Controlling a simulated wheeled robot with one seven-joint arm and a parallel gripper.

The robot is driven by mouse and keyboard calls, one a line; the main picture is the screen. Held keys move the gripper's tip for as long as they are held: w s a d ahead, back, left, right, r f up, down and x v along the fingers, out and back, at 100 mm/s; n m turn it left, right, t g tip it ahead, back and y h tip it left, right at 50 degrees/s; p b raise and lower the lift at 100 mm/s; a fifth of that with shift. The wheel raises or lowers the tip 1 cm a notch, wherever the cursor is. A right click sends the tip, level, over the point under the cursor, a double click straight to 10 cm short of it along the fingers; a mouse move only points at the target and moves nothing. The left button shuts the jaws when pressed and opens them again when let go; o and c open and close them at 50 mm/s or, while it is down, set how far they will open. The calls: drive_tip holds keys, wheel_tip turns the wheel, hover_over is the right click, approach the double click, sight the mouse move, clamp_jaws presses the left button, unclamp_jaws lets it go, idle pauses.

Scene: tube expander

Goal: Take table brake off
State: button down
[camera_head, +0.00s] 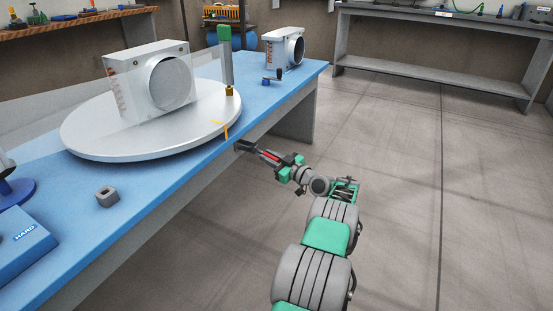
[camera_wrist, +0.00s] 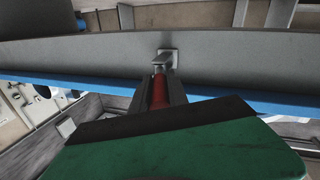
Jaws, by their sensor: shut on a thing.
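The table brake shows as a red handle (camera_head: 270,156) at the blue bench's front edge, beside the round turntable (camera_head: 100,146). In the wrist view the red handle (camera_wrist: 159,90) points away from me, towards a small grey metal bracket (camera_wrist: 166,58) on a curved grey surface. My gripper (camera_head: 262,153) reaches in from the right and is shut on the red handle. In the wrist view my gripper (camera_wrist: 158,96) has one dark finger on each side of it. The handle's near end is hidden by my gripper's green body.
A white box with a round duct opening (camera_head: 148,84) stands on the turntable. A green-topped post (camera_head: 225,58) stands by its rim, near a yellow mark (camera_head: 225,130). A second ducted box (camera_head: 282,48) is farther back. The floor (camera_head: 420,190) to the right is clear.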

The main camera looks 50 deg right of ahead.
drive_tip(key=shift+d, duration=0.1)
drive_tip(key=c, duration=1.5)
unclamp_jaws()
drive_tip(key=shift+o, duration=1)
drive_tip(key=s+p, duration=0.2)
drive_tip(key=s, duration=0.5)
drive_tip(key=shift+s+a+p, duration=0.3)
drive_tip(key=shift+s+p, duration=0.05)
drive_tip(key=shift+p, duration=0.05)
